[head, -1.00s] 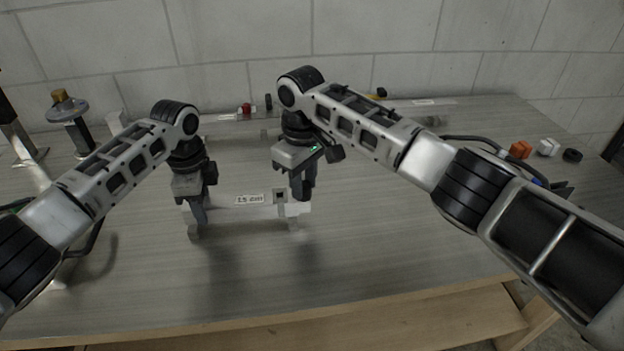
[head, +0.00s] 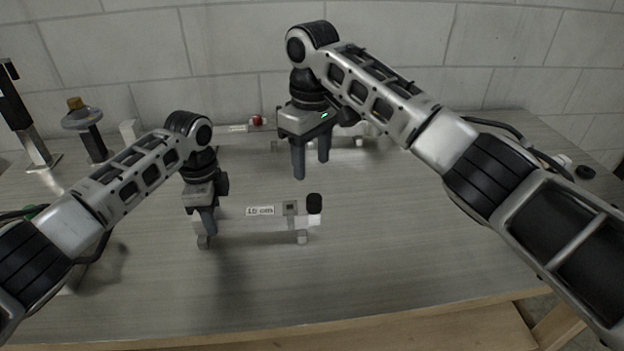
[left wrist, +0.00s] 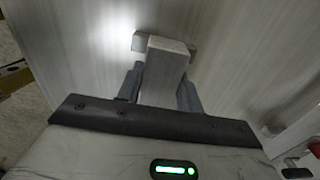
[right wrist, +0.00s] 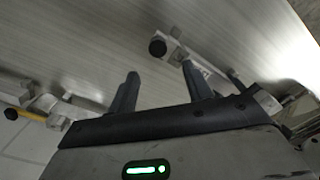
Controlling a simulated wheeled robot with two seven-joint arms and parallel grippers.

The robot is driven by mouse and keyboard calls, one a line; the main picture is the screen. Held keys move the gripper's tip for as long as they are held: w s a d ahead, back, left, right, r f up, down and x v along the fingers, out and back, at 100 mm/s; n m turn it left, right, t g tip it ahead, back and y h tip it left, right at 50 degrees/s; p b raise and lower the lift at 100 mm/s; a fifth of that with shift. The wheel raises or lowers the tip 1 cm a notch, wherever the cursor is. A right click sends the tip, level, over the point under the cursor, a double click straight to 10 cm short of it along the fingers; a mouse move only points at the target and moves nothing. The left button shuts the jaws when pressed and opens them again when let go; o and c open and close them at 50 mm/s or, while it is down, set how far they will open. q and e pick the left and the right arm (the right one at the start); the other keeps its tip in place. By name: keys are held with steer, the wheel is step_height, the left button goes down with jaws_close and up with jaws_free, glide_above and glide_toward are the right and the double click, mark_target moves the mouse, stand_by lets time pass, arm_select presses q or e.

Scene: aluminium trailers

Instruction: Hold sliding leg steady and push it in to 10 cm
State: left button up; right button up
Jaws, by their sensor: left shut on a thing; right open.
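The sliding leg unit (head: 240,222) is a pale horizontal bar on small feet in the middle of the table. It has a white label (head: 260,211) whose small print I cannot read surely. A black round cap (head: 314,203) is at its right end; it also shows in the right wrist view (right wrist: 157,47). My left gripper (head: 208,230) is shut on the bar's left end; the left wrist view shows a grey block (left wrist: 165,65) between its fingers. My right gripper (head: 311,168) is open and empty, raised above and behind the right end, apart from it.
At the left stand a post with a round grey disc and brown knob (head: 83,118) and a dark upright post (head: 22,110). Behind lies another bar with a red part (head: 257,121). A black round piece (head: 585,172) lies far right.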

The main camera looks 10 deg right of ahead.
steer(key=shift+r, duration=1.65)
arm_select(q)
steer(key=o, duration=1.3)
steer(key=shift+r, duration=0.15)
